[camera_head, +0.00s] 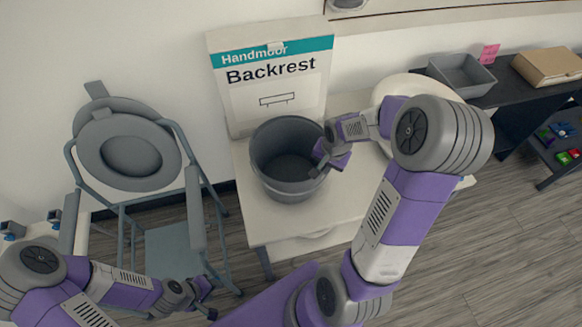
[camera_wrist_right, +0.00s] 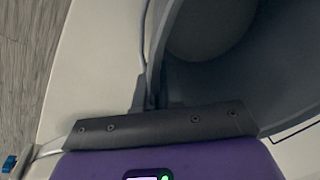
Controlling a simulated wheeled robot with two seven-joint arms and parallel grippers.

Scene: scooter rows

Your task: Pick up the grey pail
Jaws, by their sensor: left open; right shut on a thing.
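The grey pail (camera_head: 262,172) stands on the white table (camera_head: 268,232) in front of the backrest box. Its opening faces up and it looks empty. My right gripper (camera_head: 319,166) is at the right side of the pail and is shut on its rim. My left gripper (camera_head: 210,297) is low at the picture's bottom, open and away from the pail.
A box lettered "Backrest" (camera_head: 272,98) stands behind the pail against the wall. A grey commode chair (camera_head: 128,150) stands to the left. To the right, a dark bench holds a grey bin (camera_head: 462,74) and a brown box (camera_head: 548,65). A round white thing lies partly behind my right arm.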

